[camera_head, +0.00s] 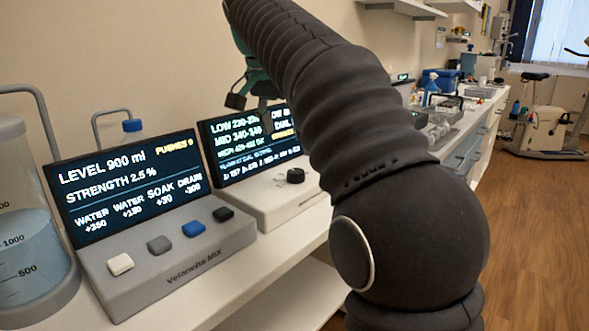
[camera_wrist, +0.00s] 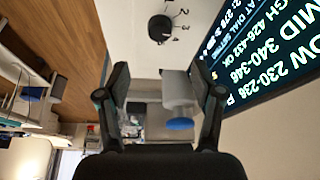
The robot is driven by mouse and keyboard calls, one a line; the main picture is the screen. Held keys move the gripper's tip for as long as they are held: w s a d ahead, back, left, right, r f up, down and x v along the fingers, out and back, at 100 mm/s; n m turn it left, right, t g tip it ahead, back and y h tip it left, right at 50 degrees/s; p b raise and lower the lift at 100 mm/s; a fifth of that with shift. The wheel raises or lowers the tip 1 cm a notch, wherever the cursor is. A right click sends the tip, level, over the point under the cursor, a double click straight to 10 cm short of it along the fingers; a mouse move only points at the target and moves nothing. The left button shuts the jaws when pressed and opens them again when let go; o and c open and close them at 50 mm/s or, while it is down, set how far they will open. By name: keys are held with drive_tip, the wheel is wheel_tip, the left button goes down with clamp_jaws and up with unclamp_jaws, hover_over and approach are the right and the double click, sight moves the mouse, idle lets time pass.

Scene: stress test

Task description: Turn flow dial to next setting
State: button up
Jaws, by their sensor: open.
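The flow dial is a round black knob (camera_head: 295,176) on the white console (camera_head: 270,204) in the head view. It also shows as a black knob (camera_wrist: 160,27) with small dark marks around it at the top of the wrist view. My gripper (camera_wrist: 158,72) is open and empty, with its two black fingers spread apart in the wrist view. The dial lies beyond the fingertips and is not between them. In the head view, my gripper (camera_head: 247,96) is partly hidden behind my arm, above the console's screen (camera_head: 250,147), and apart from the dial.
A grey "Velaneba MIX" console (camera_head: 170,266) with several push buttons and its own screen (camera_head: 125,190) stands left of the dial console. A clear tank of liquid (camera_head: 28,245) stands at the far left. Bottles and trays line the bench (camera_head: 470,125) farther back.

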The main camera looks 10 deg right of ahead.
sight(296, 171)
drive_tip(key=b+x, duration=0.2)
drive_tip(key=x, duration=0.9)
drive_tip(key=shift+d+f, duration=0.15)
drive_tip(key=c, duration=1.1)
